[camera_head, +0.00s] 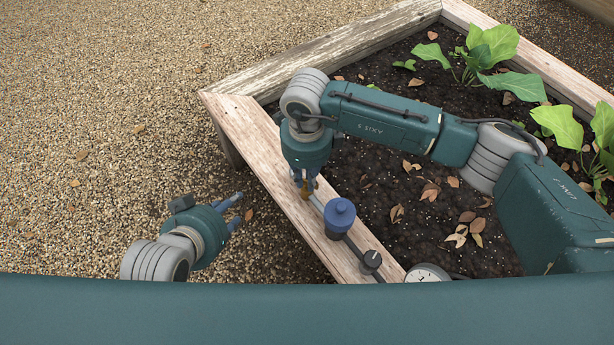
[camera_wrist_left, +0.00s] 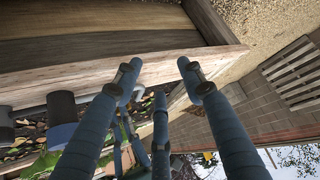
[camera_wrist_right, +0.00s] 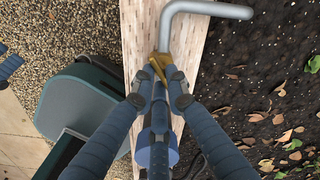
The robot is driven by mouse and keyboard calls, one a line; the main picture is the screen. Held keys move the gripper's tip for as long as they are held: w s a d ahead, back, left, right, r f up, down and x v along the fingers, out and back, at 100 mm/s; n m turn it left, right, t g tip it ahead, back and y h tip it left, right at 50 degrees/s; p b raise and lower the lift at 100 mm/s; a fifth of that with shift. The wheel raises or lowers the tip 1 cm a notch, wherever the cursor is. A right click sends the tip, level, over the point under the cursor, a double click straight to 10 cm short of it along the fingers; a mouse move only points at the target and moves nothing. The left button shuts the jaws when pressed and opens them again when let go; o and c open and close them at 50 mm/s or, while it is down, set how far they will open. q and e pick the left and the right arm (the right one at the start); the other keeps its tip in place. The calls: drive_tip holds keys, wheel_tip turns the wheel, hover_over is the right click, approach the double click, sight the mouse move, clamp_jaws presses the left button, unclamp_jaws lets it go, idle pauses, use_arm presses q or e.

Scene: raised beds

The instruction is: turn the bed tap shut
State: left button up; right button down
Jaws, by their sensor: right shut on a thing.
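The bed tap is a small brass piece (camera_head: 306,192) on the wooden edge of the raised bed. It also shows in the right wrist view (camera_wrist_right: 161,64), between a bent grey pipe and my fingers. My right gripper (camera_head: 303,182) reaches down over it and is shut on it. The fingers hide most of the tap, so its handle's angle is unclear. My left gripper (camera_head: 238,209) is off the bed's left side, over the gravel. Its fingers stand apart and empty in the left wrist view (camera_wrist_left: 158,68).
In line with the tap, a blue cylinder (camera_head: 339,216), a black knob (camera_head: 371,261) and a round dial (camera_head: 427,273) follow along the bed edge (camera_head: 262,150). Soil with dry leaves and green plants (camera_head: 490,50) fills the bed. Gravel (camera_head: 100,120) at left is open.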

sight(305, 181)
drive_tip(key=m, duration=0.3)
drive_tip(key=shift+a+r+m, duration=0.1)
drive_tip(key=shift+m, duration=0.2)
use_arm(q)
drive_tip(key=s+a+f+g+p, duration=0.1)
drive_tip(key=s+a+f+g, duration=0.1)
drive_tip(key=s, duration=0.4)
drive_tip(key=shift+s+f+g+y, duration=0.15)
drive_tip(key=shift+f+g+y, duration=0.25)
drive_tip(key=shift+f+g, duration=0.1)
use_arm(e)
drive_tip(key=shift+w+m, duration=0.1)
drive_tip(key=shift+m, duration=1.5)
use_arm(q)
drive_tip(key=shift+a, duration=0.1)
use_arm(e)
drive_tip(key=c, duration=1.7)
unclamp_jaws()
drive_tip(key=shift+c, duration=0.2)
use_arm(q)
drive_tip(key=shift+f, duration=0.1)
use_arm(e)
wheel_tip(305, 181, up, 12)
use_arm(q)
drive_tip(key=shift+s, duration=0.1)
